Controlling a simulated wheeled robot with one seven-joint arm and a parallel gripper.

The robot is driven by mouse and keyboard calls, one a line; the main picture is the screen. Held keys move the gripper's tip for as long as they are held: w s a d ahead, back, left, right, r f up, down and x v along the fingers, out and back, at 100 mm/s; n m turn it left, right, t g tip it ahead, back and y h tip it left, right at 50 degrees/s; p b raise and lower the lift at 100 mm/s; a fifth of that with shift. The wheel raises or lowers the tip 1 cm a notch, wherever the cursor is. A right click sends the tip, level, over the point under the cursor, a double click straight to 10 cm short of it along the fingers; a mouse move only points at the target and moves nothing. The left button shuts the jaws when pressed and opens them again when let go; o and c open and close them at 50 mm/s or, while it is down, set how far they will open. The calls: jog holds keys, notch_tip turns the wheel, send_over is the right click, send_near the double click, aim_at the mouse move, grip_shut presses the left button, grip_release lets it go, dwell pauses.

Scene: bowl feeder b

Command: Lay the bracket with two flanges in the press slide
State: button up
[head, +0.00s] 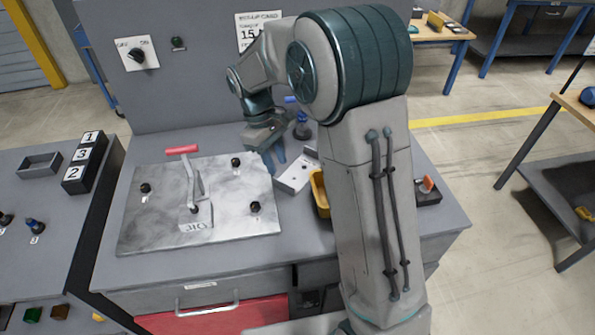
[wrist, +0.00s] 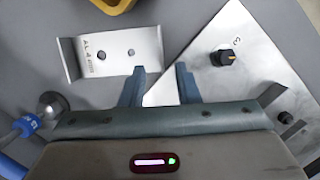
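A bare-metal bracket (head: 297,174) lies on the grey bench, right of the large metal plate. In the wrist view the bracket (wrist: 112,53) shows two holes, stamped marking and an upturned flange at its left end; a second flange is not clear there. My gripper (head: 272,162) is low over the bench between bracket and plate. In the wrist view my gripper (wrist: 161,69) has its two fingers apart with nothing between them; the left fingertip is by the bracket's near edge. I cannot make out a press slide for certain; my arm hides part of the bench.
The metal plate (head: 150,225) carries a red-handled toggle clamp (head: 186,170) and several black knobs. A yellow bin (head: 319,194) stands right of the bracket, partly behind my arm. A small dark block with an orange part (head: 428,186) sits at the bench's right. A blue-collared fitting (head: 301,127) stands behind.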

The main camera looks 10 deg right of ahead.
aim_at(281, 178)
jog(key=shift+p+x, duration=0.55)
jog(key=shift+x, duration=2.45)
jog(key=shift+s, duration=0.15)
grip_shut()
